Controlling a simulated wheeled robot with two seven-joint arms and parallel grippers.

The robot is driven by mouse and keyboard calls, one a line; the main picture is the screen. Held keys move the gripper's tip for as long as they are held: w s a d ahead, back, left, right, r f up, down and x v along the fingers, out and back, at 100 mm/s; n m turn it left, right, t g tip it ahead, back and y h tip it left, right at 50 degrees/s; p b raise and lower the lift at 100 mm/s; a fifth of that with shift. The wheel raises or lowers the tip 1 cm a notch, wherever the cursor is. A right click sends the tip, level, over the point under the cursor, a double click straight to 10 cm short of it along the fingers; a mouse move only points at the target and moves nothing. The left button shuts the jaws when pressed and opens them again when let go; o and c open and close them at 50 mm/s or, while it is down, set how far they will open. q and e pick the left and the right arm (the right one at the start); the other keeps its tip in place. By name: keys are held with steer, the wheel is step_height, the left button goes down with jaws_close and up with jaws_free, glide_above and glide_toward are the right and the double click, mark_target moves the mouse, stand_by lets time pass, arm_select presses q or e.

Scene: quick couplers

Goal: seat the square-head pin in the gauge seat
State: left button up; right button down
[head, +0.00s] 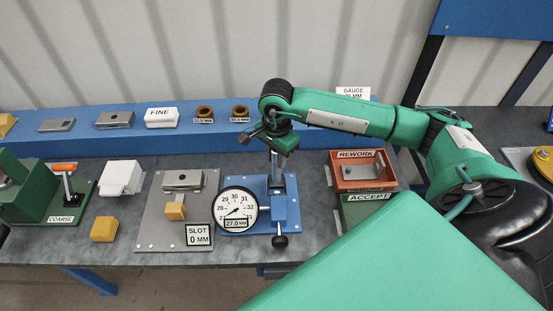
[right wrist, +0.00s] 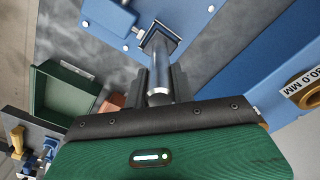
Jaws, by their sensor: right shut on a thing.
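My right gripper (head: 277,151) is above the blue gauge (head: 257,214), pointing down, shut on a grey metal pin. In the right wrist view the pin (right wrist: 163,58) stands out between the fingers, its far end at a dark-edged square by the gauge's blue plate (right wrist: 107,22). I cannot tell whether that square is the pin's head or the seat, or whether they touch. In the head view the pin is small beneath the gripper, and the seat is hard to make out. The gauge's round dial (head: 237,207) has a 27.0 MM readout. My left gripper is not in view.
Left of the gauge is a grey plate with a SLOT 0 MM sign (head: 199,235) and a yellow block (head: 175,211). Right are the red REWORK bin (head: 345,184) and green ACCEPT bin (head: 353,210). A blue ledge (head: 80,142) with metal parts and rings runs behind.

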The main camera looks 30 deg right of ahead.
step_height(320, 180, down, 2)
steer(key=shift+f, duration=0.1)
steer(key=shift+f, duration=0.1)
steer(key=c, duration=1.2)
jaws_free()
steer(key=shift+o, duration=0.2)
